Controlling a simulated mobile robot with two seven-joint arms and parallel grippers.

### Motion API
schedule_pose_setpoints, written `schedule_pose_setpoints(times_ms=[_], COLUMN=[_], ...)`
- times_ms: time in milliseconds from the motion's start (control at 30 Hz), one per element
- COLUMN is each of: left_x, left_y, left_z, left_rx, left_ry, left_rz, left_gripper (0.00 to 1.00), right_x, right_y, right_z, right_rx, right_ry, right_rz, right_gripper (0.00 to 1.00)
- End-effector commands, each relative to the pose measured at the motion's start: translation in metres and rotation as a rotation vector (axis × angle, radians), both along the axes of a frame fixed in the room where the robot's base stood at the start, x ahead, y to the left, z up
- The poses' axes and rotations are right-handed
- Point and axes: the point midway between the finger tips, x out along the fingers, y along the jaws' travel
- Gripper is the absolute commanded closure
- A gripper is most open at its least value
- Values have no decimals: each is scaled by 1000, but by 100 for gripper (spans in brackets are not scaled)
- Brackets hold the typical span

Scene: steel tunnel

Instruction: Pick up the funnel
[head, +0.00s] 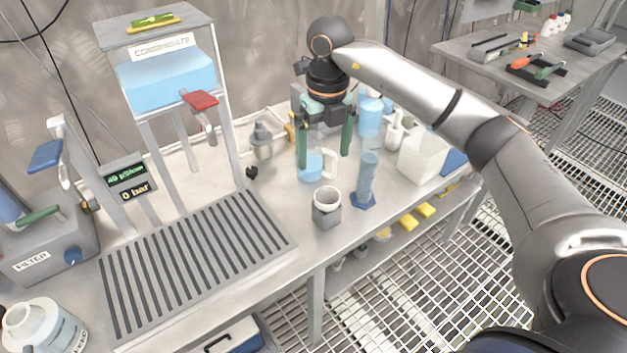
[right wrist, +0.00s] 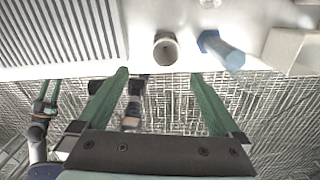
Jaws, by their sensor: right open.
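I cannot make out a funnel for certain. A round, open-topped cup with a pale rim and grey lower part (head: 327,207) stands upright near the bench's front edge and may be it. In the right wrist view it shows from above, with a dark hollow (right wrist: 165,49), just beyond the fingertips. My right gripper (head: 325,160) points down, open and empty, its green fingers apart above the bench behind the cup. A jug with blue liquid (head: 311,168) shows between and below the fingers. My left gripper (right wrist: 46,92) appears small at the left of the right wrist view, its opening unclear.
A blue measuring cylinder (head: 368,175) stands right of the cup; it also shows in the right wrist view (right wrist: 222,49). A white box (head: 422,157), blue bottle (head: 370,115) and grey vessel (head: 261,141) stand around. A slatted tray (head: 195,262) lies left.

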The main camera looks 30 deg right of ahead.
Motion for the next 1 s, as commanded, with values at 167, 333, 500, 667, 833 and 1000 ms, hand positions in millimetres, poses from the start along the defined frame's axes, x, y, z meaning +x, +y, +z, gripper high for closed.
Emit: schedule_pose_setpoints(times_ms=[167,333,500,667,833,1000], left_x=[-8,-13,-13,-13,-11,-10], left_y=[-1,-2,-2,-2,-2,-2], left_z=[-3,-4,-2,0,8,9], left_rx=[-1,-1,-2,-2,-2,-2], left_ry=[18,31,31,31,28,25], left_rz=[0,-2,-3,-3,-2,-3], left_gripper=[50,50,50,50,50,50], right_x=[-1,-1,-1,-2,-8,-6], right_y=[-7,-6,-6,-7,-11,-9], right_z=[-14,-45,-66,-77,-102,-120], right_rx=[-25,-23,-20,-21,-22,-20], right_ry=[5,5,2,3,5,2], right_rz=[-14,-11,-11,-11,-11,-10], right_gripper=[0,0,0,0,0,0])
